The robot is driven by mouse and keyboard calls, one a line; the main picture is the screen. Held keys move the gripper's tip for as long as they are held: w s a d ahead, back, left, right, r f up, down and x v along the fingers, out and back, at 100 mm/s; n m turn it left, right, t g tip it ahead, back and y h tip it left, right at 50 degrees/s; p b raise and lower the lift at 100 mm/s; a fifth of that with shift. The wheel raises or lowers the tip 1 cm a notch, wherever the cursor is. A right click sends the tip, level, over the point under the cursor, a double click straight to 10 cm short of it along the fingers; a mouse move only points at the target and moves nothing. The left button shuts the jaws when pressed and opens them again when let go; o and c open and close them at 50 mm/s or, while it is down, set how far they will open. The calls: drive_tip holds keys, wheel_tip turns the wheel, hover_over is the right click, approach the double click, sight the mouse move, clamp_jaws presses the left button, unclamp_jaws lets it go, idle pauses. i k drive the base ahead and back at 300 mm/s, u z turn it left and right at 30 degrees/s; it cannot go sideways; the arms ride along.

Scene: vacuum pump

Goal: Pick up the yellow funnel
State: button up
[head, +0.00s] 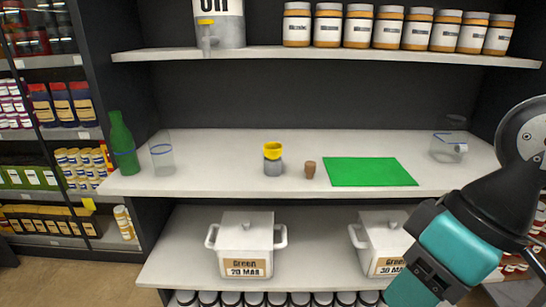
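The yellow funnel (272,148) is a bright yellow, wide-rimmed piece in the middle of the white middle shelf. It sits upright on top of a grey, partly clear cylinder (273,168); I cannot tell whether the two are one piece. My gripper is not in view. My teal and dark arm shows at the right, reaching down past the bottom edge, well apart from the funnel.
The middle shelf (230,186) also holds a green bottle (122,145), a clear glass (162,155), a brown cork (310,170), a green mat (370,171) and a clear flask (448,148). Labelled jars stand above; a white pot (246,240) and another (380,238) stand below.

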sight(272, 150)
drive_tip(key=k, duration=1.2)
drive_tip(key=u, duration=0.55)
drive_tip(key=i, duration=0.5)
drive_tip(key=u, duration=0.85)
drive_tip(key=i, duration=1.6)
drive_tip(key=z, duration=0.95)
drive_tip(key=i, duration=0.55)
drive_tip(key=z, duration=0.5)
